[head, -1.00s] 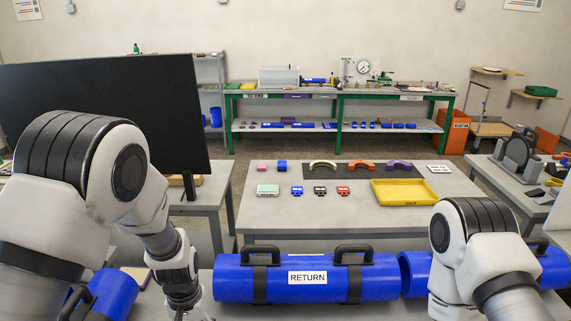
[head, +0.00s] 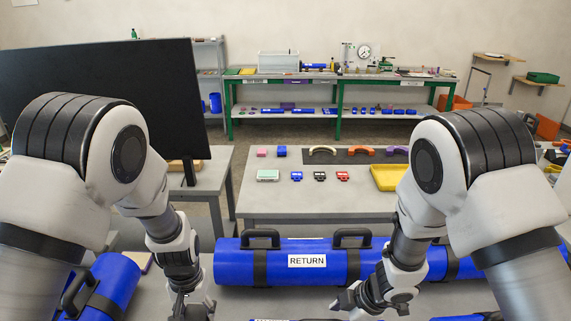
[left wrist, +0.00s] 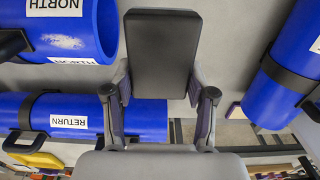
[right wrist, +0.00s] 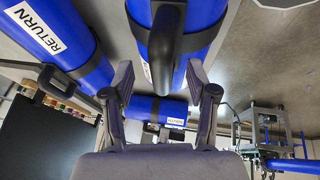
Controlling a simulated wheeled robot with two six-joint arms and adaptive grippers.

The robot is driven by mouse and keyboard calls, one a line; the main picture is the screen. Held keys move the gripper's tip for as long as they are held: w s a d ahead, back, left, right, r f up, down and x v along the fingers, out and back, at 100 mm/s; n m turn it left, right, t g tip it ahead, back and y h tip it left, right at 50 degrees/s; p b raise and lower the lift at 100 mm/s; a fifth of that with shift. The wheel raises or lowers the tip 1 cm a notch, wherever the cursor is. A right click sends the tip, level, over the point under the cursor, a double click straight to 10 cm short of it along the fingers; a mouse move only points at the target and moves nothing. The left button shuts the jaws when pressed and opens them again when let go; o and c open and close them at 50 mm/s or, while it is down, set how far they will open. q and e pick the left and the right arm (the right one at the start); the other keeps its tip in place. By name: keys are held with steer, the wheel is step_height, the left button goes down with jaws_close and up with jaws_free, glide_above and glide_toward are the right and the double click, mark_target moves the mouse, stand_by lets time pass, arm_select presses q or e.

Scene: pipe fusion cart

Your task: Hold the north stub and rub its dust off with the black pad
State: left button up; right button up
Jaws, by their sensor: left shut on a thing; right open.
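The north stub (left wrist: 82,30) is a blue pipe at the upper left of the left wrist view, with NORTH labels and a pale dust patch (left wrist: 64,42). My left gripper (head: 190,306) is shut on the black pad (left wrist: 160,50), apart from the stub. My right gripper (head: 372,302) is open. In the right wrist view, a black handle (right wrist: 163,45) on a blue pipe (right wrist: 203,14) lies in line with the gap between the fingers; contact cannot be told. That pipe's label is unreadable there. The head view's bottom edge cuts off the near pipes.
The blue RETURN pipe (head: 290,268) with black handles lies across the cart behind my grippers. Another blue pipe (head: 112,285) lies at the left. Beyond stands a grey table (head: 262,205) with small blocks and a yellow tray (head: 386,178). A black screen (head: 170,100) stands left.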

steer(key=shift+x, duration=1.85)
jaws_close()
steer(key=shift+s, duration=0.15)
